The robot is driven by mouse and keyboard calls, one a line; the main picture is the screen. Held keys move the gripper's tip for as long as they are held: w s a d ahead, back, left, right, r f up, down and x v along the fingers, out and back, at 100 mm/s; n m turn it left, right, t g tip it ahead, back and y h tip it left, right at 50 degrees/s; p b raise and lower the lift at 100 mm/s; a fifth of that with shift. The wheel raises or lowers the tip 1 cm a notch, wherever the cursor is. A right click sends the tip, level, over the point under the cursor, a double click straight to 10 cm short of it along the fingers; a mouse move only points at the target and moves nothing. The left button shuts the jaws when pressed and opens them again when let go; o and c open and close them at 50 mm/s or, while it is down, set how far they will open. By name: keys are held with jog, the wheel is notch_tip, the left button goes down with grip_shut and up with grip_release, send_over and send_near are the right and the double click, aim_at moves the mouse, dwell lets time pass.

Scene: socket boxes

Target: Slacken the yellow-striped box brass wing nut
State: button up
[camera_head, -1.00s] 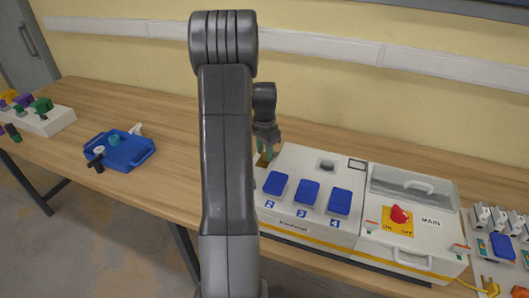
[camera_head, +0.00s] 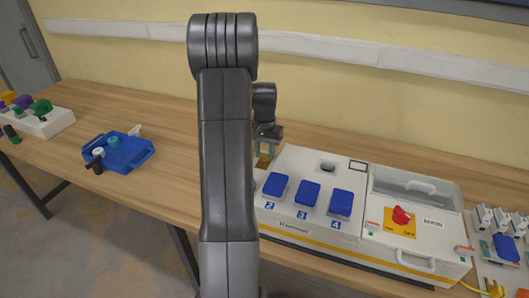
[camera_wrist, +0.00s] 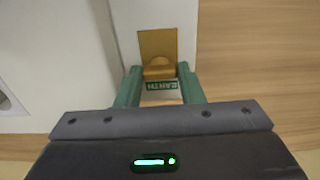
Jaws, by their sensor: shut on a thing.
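The yellow-striped box (camera_head: 290,232) is white, with blue flaps over numbers 2, 3 and 4 and a yellow stripe along its lower front. In the wrist view, the brass wing nut (camera_wrist: 159,69) sits by a brass plate (camera_wrist: 157,42) on the box's side, near an EARTH label (camera_wrist: 161,86). My gripper (camera_wrist: 158,72) has its green fingers on either side of the wing nut and is shut on it. In the head view my gripper (camera_head: 264,150) is at the box's far left end; my arm hides part of that end.
A MAIN switch unit (camera_head: 412,225) with a red knob joins the box on the right. More switches (camera_head: 500,240) stand at the far right. A blue tray (camera_head: 120,152) is on the left, with bare wooden table between it and my arm.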

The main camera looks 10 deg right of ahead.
aim_at(264, 154)
dwell(0.3)
jog(key=o, duration=1)
notch_tip(264, 154, up, 14)
jog(key=shift+f+b, duration=0.1)
jog(key=shift+b, duration=0.45)
notch_tip(264, 154, down, 14)
jog(key=shift+r+p, duration=0.1)
jog(key=shift+p, duration=0.45)
